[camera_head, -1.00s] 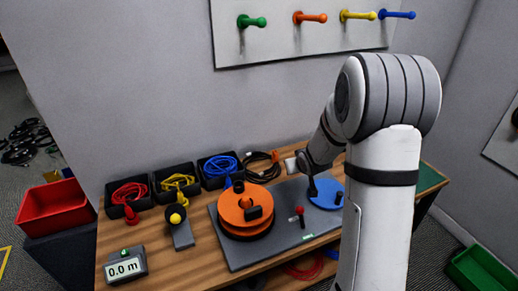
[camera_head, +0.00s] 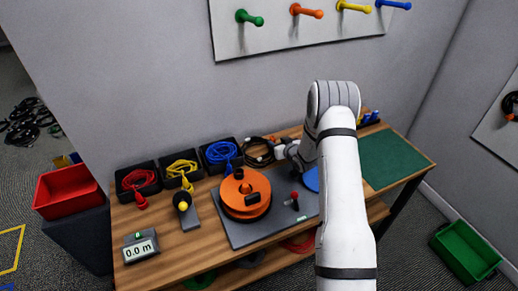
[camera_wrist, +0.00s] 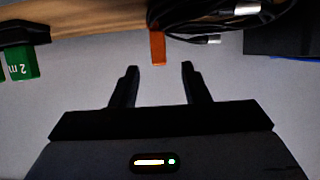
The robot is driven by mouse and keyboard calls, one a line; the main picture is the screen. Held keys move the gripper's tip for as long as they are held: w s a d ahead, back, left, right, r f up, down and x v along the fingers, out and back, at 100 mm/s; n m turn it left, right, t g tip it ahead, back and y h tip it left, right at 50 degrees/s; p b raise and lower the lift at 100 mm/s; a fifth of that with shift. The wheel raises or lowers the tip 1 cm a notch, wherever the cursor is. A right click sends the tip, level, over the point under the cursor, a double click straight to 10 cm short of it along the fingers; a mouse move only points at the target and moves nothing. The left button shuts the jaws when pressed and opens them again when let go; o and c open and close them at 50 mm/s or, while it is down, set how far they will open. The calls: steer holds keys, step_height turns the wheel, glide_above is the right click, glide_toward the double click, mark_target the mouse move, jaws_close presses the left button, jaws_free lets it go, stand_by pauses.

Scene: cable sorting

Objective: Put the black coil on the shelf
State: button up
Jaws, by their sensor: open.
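The black coil (camera_head: 257,153) lies at the back of the wooden bench, right of the blue cable's bin. In the wrist view the coil (camera_wrist: 222,14) shows at the top edge, with an orange tag (camera_wrist: 157,47) and a metal-ended plug hanging from it. My gripper (camera_wrist: 158,72) is open and empty, its fingertips pointing at the tag with a small gap. In the head view my gripper (camera_head: 283,151) is just right of the coil, partly hidden by my arm. A lower wooden shelf (camera_head: 377,211) runs under the bench, with red and green coils on it.
Black bins of red (camera_head: 138,181), yellow (camera_head: 181,170) and blue cable (camera_head: 220,152) stand left of the coil. An orange reel (camera_head: 245,187) sits on a grey plate in front. A green mat (camera_head: 393,157) lies clear at the right.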

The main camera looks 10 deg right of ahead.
mark_target(273, 139)
steer(key=shift+p+x, duration=0.45)
steer(key=shift+x, duration=1.4)
steer(key=shift+r, duration=0.2)
steer(key=shift+c, duration=0.3)
jaws_close()
